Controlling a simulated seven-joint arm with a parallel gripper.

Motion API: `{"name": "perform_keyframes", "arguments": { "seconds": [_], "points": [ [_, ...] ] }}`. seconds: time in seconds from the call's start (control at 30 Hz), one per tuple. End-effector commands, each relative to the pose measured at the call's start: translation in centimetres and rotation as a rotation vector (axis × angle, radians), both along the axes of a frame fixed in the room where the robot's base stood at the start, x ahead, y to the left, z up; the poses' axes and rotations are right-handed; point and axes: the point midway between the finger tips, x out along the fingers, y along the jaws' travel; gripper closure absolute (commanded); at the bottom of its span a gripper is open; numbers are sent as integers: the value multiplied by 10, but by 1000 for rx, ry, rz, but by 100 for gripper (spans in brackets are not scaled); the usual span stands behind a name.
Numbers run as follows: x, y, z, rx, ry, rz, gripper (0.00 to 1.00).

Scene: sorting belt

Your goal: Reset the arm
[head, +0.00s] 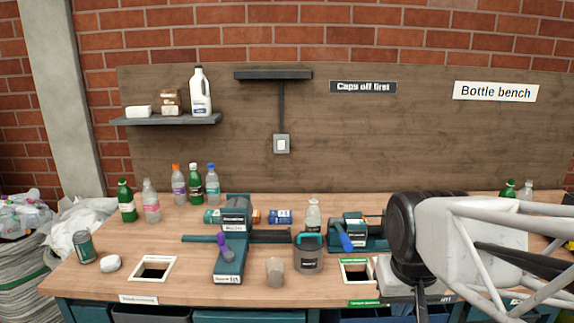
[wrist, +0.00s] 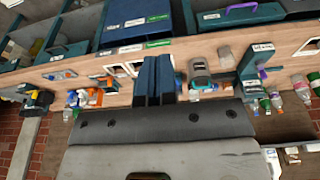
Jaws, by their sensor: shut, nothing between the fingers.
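My arm (head: 450,240) stands at the right of the head view, above the right part of the bench. My gripper (wrist: 154,62) shows in the wrist view as two dark blue fingers side by side, shut with nothing between them. In the head view the fingertips are not clearly visible.
The wooden bench (head: 190,283) holds a teal press (head: 231,252), a second teal tool (head: 352,235), a grey pot (head: 307,255) and a can (head: 84,246). Several bottles (head: 195,185) stand at the back left. Framed openings (head: 154,269) are cut in the top.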

Motion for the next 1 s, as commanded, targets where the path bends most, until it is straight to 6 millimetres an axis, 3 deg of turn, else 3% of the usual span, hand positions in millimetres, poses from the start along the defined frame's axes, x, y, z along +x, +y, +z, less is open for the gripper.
{"name": "perform_keyframes", "arguments": {
  "seconds": [0.1,0.3,1.0],
  "points": [
    [-30,0,-10,4,-5,-1,100],
    [-53,0,-21,7,-8,0,100],
    [-55,1,-22,7,-8,-1,100]
  ]
}}
